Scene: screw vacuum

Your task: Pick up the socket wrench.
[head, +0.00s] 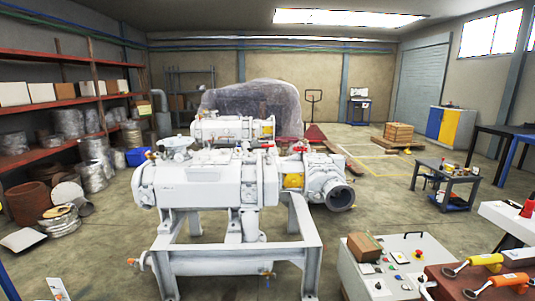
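Two wrench-like tools lie at the bottom right of the head view. One has a yellow handle (487,260) and a round metal head at its left end. The other has an orange handle (510,279), lies nearer to me and also has a round head at its left. Both rest on a dark red-brown surface (437,283). I cannot tell for sure from their shape which one is the socket wrench.
A grey control box (365,280) with buttons and a brown carton (364,247) on it stands left of the tools. A large white vacuum pump (200,185) on a frame fills the middle. A small dark cart (447,178) stands behind. Shelves (60,103) line the left wall.

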